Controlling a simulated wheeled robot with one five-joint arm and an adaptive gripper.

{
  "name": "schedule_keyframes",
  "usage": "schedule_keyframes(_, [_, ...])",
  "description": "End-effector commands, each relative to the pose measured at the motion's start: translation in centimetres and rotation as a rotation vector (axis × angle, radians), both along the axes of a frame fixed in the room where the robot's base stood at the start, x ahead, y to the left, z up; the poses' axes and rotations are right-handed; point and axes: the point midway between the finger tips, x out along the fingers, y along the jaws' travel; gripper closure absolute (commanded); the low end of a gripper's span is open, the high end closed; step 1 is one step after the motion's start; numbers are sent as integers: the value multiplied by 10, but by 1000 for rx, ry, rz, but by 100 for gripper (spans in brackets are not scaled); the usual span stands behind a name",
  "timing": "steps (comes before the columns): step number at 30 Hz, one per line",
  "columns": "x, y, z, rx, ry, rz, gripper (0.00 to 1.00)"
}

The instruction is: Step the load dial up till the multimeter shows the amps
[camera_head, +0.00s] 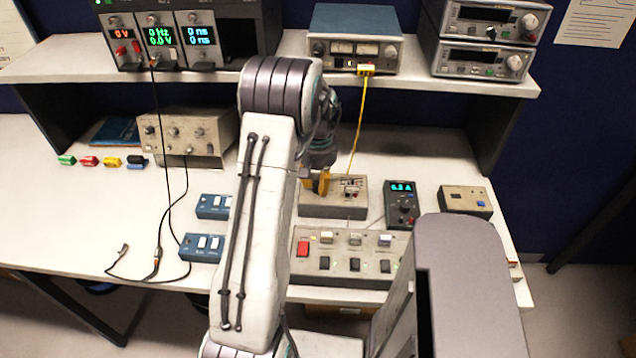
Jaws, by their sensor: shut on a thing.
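The multimeter (402,205) is a dark handheld unit standing on the bench right of centre. Its lit cyan display shows a small number that looks like 6.3 A, though the digits are hard to read. A beige load box (335,208) stands to its left, with small controls on its top. My gripper (317,184) is at the left part of this box, shut, with a yellow piece showing at its tip. The load dial is hidden at my gripper, so its setting cannot be read.
A switch panel (345,266) with a red button lies in front of the box. A yellow cable (358,125) runs down from the shelf instrument (355,45). A small beige box (466,200) stands right of the multimeter. The bench's left side has free room around black leads.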

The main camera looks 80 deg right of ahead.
Motion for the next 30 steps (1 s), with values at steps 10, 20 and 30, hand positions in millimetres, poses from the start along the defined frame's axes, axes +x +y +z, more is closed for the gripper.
schedule_keyframes(10, [0, 1, -3, 2, 0, -123, 100])
schedule_keyframes(20, [0, 1, -3, 3, 0, -398, 100])
schedule_keyframes(30, [0, 1, -3, 5, 0, -642, 100])
